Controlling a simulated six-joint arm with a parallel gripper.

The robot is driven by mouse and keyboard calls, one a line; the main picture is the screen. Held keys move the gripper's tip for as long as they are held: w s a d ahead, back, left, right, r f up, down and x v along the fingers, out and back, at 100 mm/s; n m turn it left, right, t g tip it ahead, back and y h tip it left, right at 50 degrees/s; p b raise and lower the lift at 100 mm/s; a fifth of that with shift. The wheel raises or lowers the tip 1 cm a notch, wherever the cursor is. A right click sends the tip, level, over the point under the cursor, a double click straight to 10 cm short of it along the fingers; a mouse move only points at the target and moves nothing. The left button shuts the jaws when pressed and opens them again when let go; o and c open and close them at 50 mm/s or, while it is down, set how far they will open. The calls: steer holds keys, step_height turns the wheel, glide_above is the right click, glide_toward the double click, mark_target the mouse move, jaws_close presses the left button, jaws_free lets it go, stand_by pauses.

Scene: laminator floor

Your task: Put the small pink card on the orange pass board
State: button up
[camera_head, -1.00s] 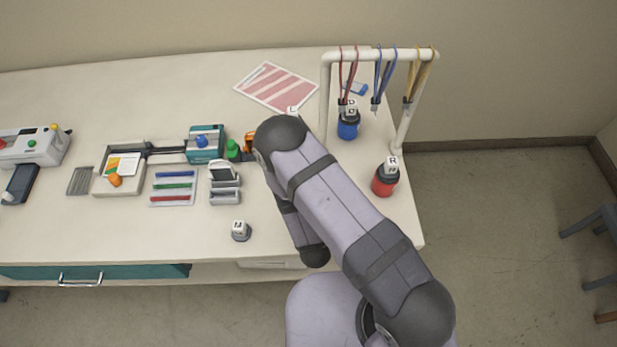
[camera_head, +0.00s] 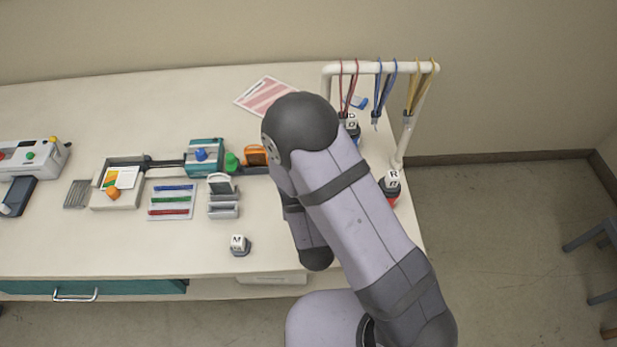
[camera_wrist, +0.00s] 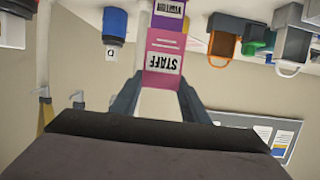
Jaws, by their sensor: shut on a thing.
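In the wrist view, a pink card marked STAFF (camera_wrist: 163,62) stands between the two fingers of my gripper (camera_wrist: 157,88), which is shut on its near end. Its lettering appears upside down. A purple card marked VISITOR (camera_wrist: 169,10) shows just beyond it; I cannot tell whether they touch. An orange-framed item (camera_wrist: 222,46) is right of the cards, apart from them. It also shows in the head view, left of my arm (camera_head: 256,154). I cannot tell whether it is the orange pass board. My gripper is hidden behind my arm in the head view.
A rack with hanging lanyards (camera_head: 385,68) stands at the table's right end. The front left table is clear.

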steer(key=shift+r, duration=0.45)
